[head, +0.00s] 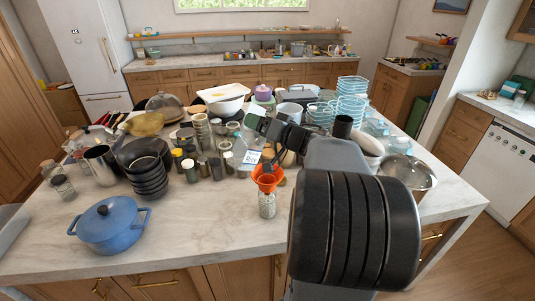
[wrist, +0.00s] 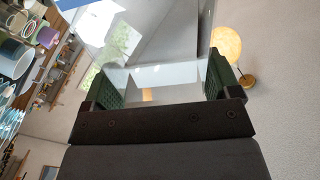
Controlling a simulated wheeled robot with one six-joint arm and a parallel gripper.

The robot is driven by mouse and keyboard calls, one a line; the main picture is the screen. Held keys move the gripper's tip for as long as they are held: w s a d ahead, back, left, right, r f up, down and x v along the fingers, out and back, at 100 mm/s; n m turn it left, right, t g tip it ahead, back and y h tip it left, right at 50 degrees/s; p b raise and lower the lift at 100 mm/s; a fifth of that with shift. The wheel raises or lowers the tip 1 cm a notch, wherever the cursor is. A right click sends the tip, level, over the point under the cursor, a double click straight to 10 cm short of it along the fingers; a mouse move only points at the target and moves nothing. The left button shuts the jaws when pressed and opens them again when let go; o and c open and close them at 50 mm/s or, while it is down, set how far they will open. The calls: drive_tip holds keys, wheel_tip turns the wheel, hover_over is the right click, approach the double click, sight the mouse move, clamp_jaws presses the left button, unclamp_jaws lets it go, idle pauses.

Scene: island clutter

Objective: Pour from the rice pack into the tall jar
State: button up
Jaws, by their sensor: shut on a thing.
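The rice pack (head: 250,158), a small clear pack with a white printed label, hangs at my gripper (head: 262,140) in the head view. My gripper is shut on it and holds it just above and left of an orange funnel (head: 267,179). The funnel sits in the mouth of the tall jar (head: 267,206), a clear jar with pale contents standing upright on the island. In the wrist view a pale see-through part of the pack (wrist: 160,76) spans between the green-padded fingers. Whether rice is flowing I cannot tell.
A blue lidded pot (head: 110,224) stands at the front left of the island (head: 205,235). Stacked black bowls (head: 149,178) and several small jars stand left of the funnel. The counter front between pot and jar is clear.

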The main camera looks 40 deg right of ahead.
drive_tip(key=shift+d+f+m, duration=0.1)
drive_tip(key=shift+f+m, duration=0.3)
drive_tip(key=shift+m, duration=0.4)
drive_tip(key=shift+d+f+m, duration=0.15)
drive_tip(key=shift+f+m, duration=0.35)
drive_tip(key=shift+m, duration=0.3)
drive_tip(key=shift+f, duration=0.1)
drive_tip(key=shift+w+d+f+m, duration=0.1)
drive_tip(key=shift+d+f+m, duration=0.05)
drive_tip(key=shift+f+m, duration=0.55)
drive_tip(key=shift+r, duration=0.15)
drive_tip(key=shift+d+f+m, duration=0.2)
drive_tip(key=shift+f+m, duration=0.55)
drive_tip(key=shift+m, duration=0.15)
